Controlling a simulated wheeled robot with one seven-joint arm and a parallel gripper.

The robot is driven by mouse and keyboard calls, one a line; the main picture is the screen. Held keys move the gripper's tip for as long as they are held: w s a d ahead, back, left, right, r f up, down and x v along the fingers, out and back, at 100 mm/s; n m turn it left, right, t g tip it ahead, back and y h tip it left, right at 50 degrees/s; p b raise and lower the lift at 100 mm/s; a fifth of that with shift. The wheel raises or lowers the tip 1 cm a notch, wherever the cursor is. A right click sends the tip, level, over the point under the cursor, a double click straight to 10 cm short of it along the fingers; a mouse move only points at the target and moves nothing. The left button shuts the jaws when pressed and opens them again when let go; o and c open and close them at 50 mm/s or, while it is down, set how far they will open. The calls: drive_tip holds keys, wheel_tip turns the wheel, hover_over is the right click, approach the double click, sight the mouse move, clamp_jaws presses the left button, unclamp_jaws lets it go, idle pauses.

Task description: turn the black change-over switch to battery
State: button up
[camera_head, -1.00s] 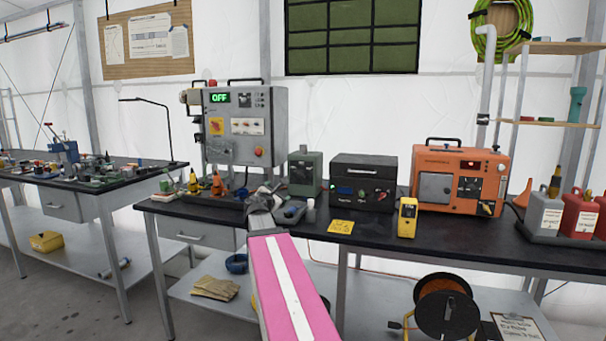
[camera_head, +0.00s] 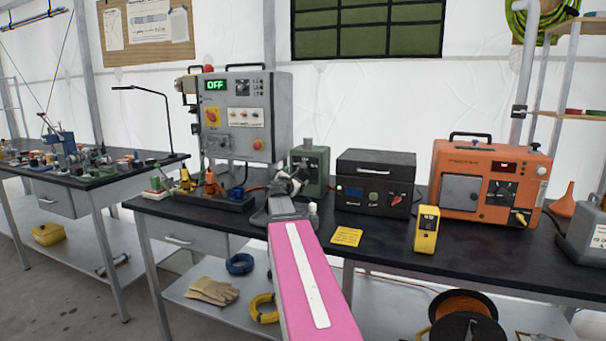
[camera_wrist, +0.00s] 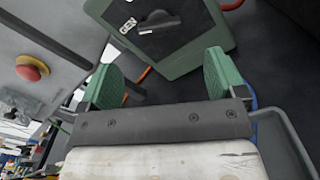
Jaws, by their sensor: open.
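The black change-over switch (camera_wrist: 158,22) is on the dark face of a green box (camera_wrist: 182,62) at the top of the wrist view. A white label reading GEN lies beside one end of its handle; I cannot tell for sure which position it is set to. In the head view the green box (camera_head: 312,170) stands on the bench, and my arm hides part of its front. My gripper (camera_wrist: 160,78) is open and empty, its two green-padded fingers pointing toward the box, apart from the switch. It also shows in the head view (camera_head: 288,180), close in front of the box.
A grey control panel (camera_head: 243,115) reading OFF stands left of the box, with a red button (camera_wrist: 30,68). A black unit (camera_head: 374,182) and an orange generator (camera_head: 486,180) stand to the right. A yellow meter (camera_head: 427,229) and bare black bench top (camera_head: 385,242) lie in front.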

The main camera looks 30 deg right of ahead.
sight(303, 172)
drive_tip(key=x, duration=0.8)
drive_tip(key=shift+w+d, duration=0.1)
drive_tip(key=c, duration=0.9)
